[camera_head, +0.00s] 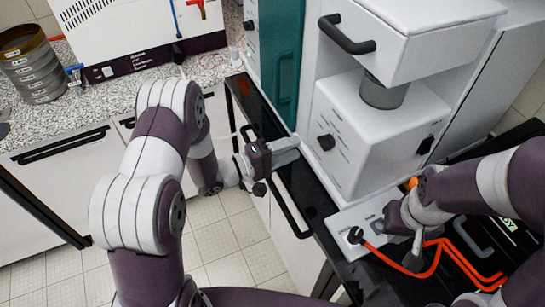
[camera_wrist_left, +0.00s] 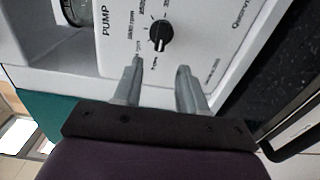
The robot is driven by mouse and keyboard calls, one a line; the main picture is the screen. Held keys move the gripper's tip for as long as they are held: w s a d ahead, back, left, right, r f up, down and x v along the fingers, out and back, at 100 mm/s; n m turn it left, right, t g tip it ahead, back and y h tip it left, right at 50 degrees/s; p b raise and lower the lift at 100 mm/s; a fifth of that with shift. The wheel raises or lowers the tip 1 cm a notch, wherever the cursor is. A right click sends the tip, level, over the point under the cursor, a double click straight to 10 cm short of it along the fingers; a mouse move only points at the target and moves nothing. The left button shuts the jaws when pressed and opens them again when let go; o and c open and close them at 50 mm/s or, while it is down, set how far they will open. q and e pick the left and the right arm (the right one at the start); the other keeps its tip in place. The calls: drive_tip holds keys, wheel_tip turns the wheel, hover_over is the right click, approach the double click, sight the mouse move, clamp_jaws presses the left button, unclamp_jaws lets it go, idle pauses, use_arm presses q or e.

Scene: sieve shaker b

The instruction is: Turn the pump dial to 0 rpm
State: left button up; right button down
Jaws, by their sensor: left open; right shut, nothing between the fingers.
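The pump (camera_head: 375,140) is a white box with a black dial (camera_head: 325,143) on its front face. In the left wrist view the dial (camera_wrist_left: 160,36) sits among small printed rpm labels, under the word PUMP; a light mark shows on the knob, but which label it points at is hard to tell. My left gripper (camera_head: 297,149) is open, its fingers (camera_wrist_left: 157,80) pointing at the face, apart from the dial, with nothing between them.
The low white panel (camera_head: 345,222) has its own black knob (camera_head: 355,235). Orange tubing (camera_head: 440,250) runs beside my right gripper. A drawer handle (camera_head: 345,35) juts out above the pump. A teal cabinet (camera_head: 275,60) stands left of it. Sieves (camera_head: 35,70) sit on the far-left counter.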

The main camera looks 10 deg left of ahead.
use_arm(q)
drive_tip(key=v, duration=0.6)
drive_tip(key=shift+s+a+b, duration=0.15)
drive_tip(key=shift+s+b, duration=0.05)
drive_tip(key=shift+b, duration=0.25)
